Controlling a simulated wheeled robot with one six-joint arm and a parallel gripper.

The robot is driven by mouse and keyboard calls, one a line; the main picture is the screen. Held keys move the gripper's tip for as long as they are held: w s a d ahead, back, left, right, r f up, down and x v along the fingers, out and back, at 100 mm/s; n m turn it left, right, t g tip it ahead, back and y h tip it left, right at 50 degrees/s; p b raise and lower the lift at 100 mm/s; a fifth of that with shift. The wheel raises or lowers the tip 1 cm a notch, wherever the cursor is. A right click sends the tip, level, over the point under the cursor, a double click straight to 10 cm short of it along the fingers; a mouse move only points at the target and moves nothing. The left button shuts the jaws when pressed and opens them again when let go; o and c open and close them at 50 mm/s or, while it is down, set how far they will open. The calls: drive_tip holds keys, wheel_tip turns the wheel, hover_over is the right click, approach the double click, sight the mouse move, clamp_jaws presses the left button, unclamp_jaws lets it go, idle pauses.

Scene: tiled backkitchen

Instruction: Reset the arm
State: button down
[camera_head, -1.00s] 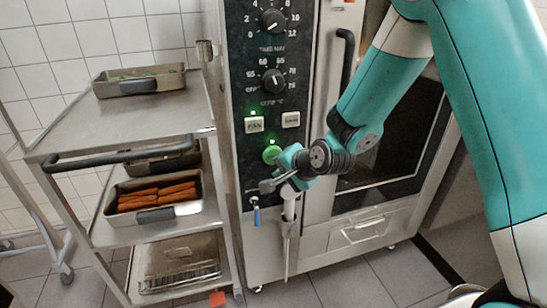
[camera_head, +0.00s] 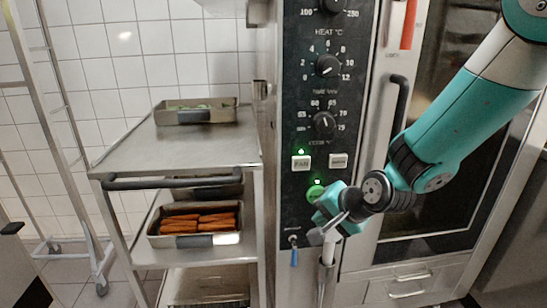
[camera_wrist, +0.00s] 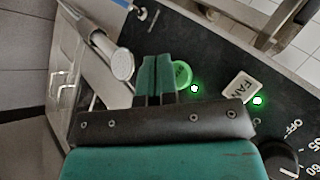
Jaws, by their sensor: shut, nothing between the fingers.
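My gripper (camera_head: 322,212) is in front of the oven's control panel (camera_head: 322,100), close to the round green button (camera_head: 316,192). In the wrist view my gripper (camera_wrist: 157,60) has its two green fingers together with nothing between them. The green button (camera_wrist: 182,74) shows just beside the fingertips, partly hidden by them; I cannot tell whether they touch it. The arm reaches in from the upper right, bent, with its wrist low at the panel. Green lamps glow above the green button and above the FAN switch (camera_head: 301,163).
A steel trolley (camera_head: 215,145) stands left of the oven, with a pan (camera_head: 195,117) on top and a tray of carrots (camera_head: 190,240) on a lower shelf. The oven door handle (camera_head: 398,105) is close to my arm. A blue-handled valve (camera_head: 294,257) sits below the panel.

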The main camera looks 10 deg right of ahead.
drive_tip(key=s+a+r+n+g, duration=0.1)
drive_tip(key=s+r+n+g, duration=0.45)
drive_tip(key=s, duration=0.75)
drive_tip(key=s+a+r+n+g, duration=0.1)
drive_tip(key=s+r+n+g, duration=0.1)
drive_tip(key=s+r+n, duration=0.7)
drive_tip(key=s+r+p, duration=0.3)
drive_tip(key=r+p, duration=0.7)
drive_tip(key=p, duration=0.3)
drive_tip(key=shift+s+n, duration=0.15)
drive_tip(key=shift+n, duration=0.2)
drive_tip(key=shift+s, duration=0.1)
